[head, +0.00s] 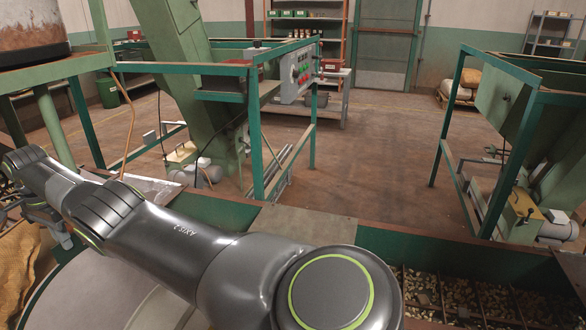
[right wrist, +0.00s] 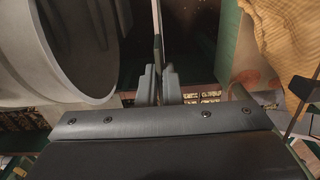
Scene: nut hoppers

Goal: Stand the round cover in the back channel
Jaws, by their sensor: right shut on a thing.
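My right gripper (right wrist: 159,87) is shut on a thin, flat thing (right wrist: 157,42) that rises edge-on between its two fingers in the right wrist view. I take this to be the round cover; its round face does not show from here. In the head view my right arm crosses from the lower right to the left, and its gripper (head: 62,236) is at the left edge, small and partly hidden. I cannot make out the back channel in either view. My left gripper is not in view.
A tan sack (head: 18,262) is close to the gripper. Nuts (head: 490,300) fill trays at lower right. Green machine frames stand beyond.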

